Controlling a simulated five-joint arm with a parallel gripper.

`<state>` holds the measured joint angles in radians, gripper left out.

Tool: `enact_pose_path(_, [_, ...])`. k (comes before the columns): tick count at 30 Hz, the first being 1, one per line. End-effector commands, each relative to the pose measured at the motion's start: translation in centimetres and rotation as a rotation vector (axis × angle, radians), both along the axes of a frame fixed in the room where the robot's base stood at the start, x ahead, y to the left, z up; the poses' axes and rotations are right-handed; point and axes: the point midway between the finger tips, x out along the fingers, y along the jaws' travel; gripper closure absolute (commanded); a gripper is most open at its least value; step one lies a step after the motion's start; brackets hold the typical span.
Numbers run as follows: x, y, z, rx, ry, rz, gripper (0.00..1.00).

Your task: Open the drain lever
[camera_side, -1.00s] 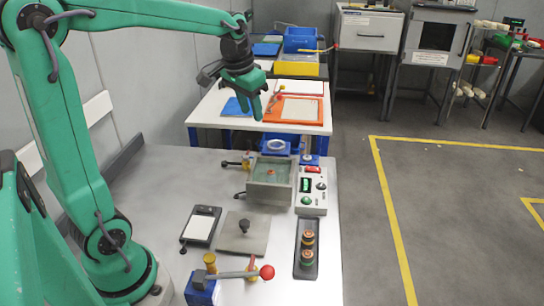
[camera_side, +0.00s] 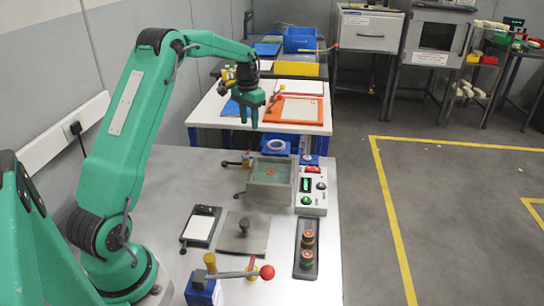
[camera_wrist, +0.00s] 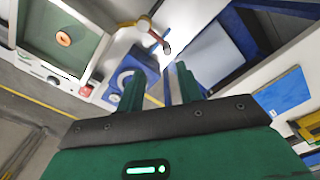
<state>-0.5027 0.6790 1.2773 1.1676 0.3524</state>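A grey open-topped tank (camera_side: 270,196) with greenish liquid and an orange ring inside stands on the near bench. A lever with a black knob (camera_side: 226,163) and a yellow fitting sticks out left at its back corner. A second dark lever (camera_side: 239,194) sits at its lower left side. I cannot tell which is the drain lever. My gripper (camera_side: 248,120) hangs beyond and above the tank, apart from both levers. In the wrist view, my gripper (camera_wrist: 157,88) has its fingers apart with nothing between them. A lever (camera_wrist: 165,46) shows ahead, and the tank (camera_wrist: 85,62) is upper left.
A blue block with a white ring (camera_side: 276,147) stands behind the tank. A control box (camera_side: 312,205) is right of it. Nearer are a flat plate with a knob (camera_side: 240,242), a red-ball lever (camera_side: 266,272) and a dark tray (camera_side: 306,262). An orange tray (camera_side: 322,110) lies on the white table.

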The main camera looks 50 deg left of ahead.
Motion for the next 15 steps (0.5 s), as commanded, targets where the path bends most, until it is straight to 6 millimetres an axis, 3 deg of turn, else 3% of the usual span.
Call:
enact_pose_path(4, [0.2,1.2,-1.4,-0.007,0.014,0.007,0.64])
enact_pose_path(15, [0.2,1.4,-1.9,-0.009,0.017,0.007,0.64])
